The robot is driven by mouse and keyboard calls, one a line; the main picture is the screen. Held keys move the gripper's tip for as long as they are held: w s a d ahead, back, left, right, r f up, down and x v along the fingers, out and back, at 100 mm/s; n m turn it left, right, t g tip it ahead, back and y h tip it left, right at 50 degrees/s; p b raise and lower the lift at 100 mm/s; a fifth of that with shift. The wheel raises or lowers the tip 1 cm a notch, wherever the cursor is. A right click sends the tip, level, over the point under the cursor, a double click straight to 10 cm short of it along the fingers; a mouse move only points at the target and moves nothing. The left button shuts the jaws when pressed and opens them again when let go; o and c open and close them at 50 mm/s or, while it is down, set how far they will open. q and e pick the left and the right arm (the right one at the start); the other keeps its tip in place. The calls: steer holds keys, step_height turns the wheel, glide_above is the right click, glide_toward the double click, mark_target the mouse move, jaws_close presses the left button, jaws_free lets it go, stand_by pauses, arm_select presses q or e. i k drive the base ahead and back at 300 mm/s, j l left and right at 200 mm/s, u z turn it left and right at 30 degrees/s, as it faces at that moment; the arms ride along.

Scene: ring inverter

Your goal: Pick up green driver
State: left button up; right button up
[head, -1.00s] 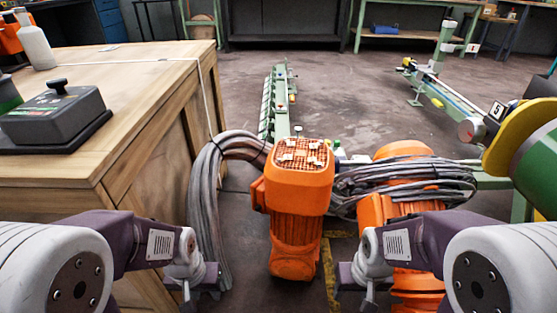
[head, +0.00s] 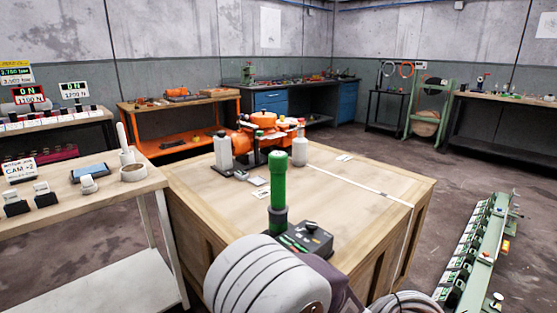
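The green driver (head: 278,180) looks like an upright green cylinder with a dark collar at its lower end. It stands at the near part of the wooden workbench (head: 390,190), just behind a dark grey control box (head: 303,238) with a knob on top. Its lower end is partly hidden by my arm and the box, so I cannot tell what it rests on. A grey and purple link of my arm fills the bottom middle of the view. Neither of my grippers shows.
On the bench, a grey-white bottle (head: 224,153), a white bottle (head: 300,148) and an orange machine (head: 262,130) stand farther back. A side table (head: 110,205) adjoins at left. A green rail (head: 480,250) lies on the floor at right, with open floor beyond.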

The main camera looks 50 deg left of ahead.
mark_target(277, 161)
steer(key=j+u, duration=0.1)
steer(key=u, duration=0.4)
steer(key=j+u, duration=0.15)
steer(key=u, duration=0.35)
steer(key=j+u, duration=0.15)
steer(key=u, duration=0.35)
steer(key=k, duration=0.05)
